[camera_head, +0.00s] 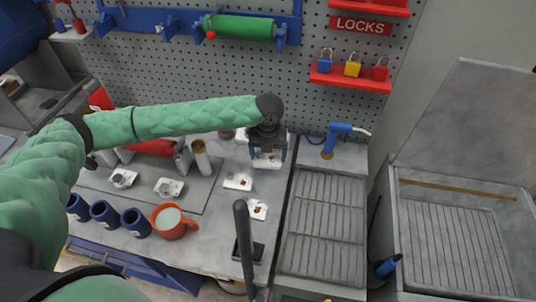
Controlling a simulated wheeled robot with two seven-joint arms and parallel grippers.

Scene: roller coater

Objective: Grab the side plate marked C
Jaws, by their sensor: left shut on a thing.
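My left arm reaches in from the left, and its gripper (268,155) points down at the back of the worktop. It is shut on a small white plate (267,162) with a brownish mark. Two similar white plates lie in front of it, one at the middle (238,182) and one nearer (257,210). Two more white pieces lie on the grey mat, one at left (123,179) and one to its right (169,188). I cannot read a letter C on any of them. My right gripper is not in view.
An orange mug (173,222) and several dark blue cups (105,213) stand at the front left. A black upright lever (244,240) rises near the front edge. A ribbed grey tray (323,232) lies right of the plates. A blue tap-like tool (342,133) stands behind it.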

